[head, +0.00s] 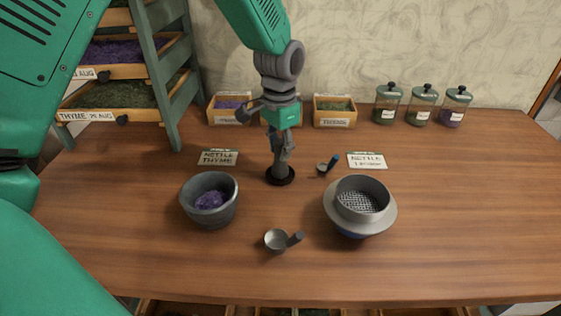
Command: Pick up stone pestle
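The grey stone pestle (280,172) stands upright on a small round black base in the middle of the table. My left gripper (283,152) points down right over it, with its fingers at the pestle's upper part. The fingers overlap the pestle's top, so I cannot tell whether they are shut on it or just around it. My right gripper is not in view.
A stone mortar (209,203) with purple contents stands left. A sieve on a bowl (360,206) stands right. A grey scoop (277,240) lies in front, a smaller scoop (325,168) behind. Label cards (218,157), herb boxes (334,112) and lidded jars (422,107) are farther back.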

